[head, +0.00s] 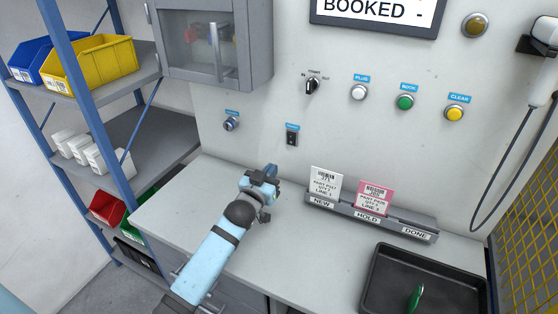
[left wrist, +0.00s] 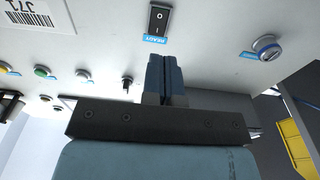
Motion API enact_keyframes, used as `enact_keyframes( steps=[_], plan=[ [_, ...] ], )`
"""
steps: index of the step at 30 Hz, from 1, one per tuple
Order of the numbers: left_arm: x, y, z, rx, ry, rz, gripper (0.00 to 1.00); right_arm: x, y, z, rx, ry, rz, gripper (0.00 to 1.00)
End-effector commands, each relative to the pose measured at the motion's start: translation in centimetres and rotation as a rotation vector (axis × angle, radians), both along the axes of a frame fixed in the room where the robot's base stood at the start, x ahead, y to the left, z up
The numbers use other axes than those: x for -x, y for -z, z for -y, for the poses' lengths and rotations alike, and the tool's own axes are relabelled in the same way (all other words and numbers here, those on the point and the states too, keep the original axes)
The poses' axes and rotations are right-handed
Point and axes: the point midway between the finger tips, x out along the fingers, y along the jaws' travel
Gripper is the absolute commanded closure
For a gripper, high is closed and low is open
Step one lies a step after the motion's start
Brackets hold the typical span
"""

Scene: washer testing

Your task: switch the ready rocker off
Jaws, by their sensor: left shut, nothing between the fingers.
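The ready rocker (head: 292,138) is a small black switch on the grey wall panel, under a blue label. In the left wrist view, which looks inverted, the rocker (left wrist: 158,20) shows O and I marks beside its blue READY label (left wrist: 154,40). I cannot tell which side is pressed in. My left gripper (head: 271,169) is in front of the panel, below and left of the rocker in the head view, with its fingers shut and empty. In the left wrist view the closed fingertips (left wrist: 166,58) point toward the rocker and look apart from it. My right gripper is not in view.
A key-like knob (head: 231,124) sits left of the rocker; a black selector (head: 312,86) and several coloured buttons are right and above. A card rack (head: 405,222) and black tray (head: 378,292) stand on the worktop. A cabinet (head: 172,62) hangs upper left.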

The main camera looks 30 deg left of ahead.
Motion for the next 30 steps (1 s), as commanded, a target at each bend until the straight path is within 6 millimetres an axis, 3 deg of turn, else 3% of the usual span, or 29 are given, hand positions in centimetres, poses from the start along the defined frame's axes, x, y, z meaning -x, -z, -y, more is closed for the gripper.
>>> enact_keyframes(
  steps=[7,25,28,30],
  plan=[
    [2.4,0.2,0.1,0.001,0.000,0.000,1.00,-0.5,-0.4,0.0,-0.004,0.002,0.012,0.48],
    [2.7,0.3,0.2,0.000,-0.001,-0.006,1.00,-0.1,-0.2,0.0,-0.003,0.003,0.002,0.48],
    [3.8,1.1,0.4,0.000,-0.008,-0.061,1.00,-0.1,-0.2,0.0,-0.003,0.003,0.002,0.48],
    [5.5,2.4,0.8,-0.002,-0.021,-0.150,1.00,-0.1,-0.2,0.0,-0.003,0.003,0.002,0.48]
  ],
)
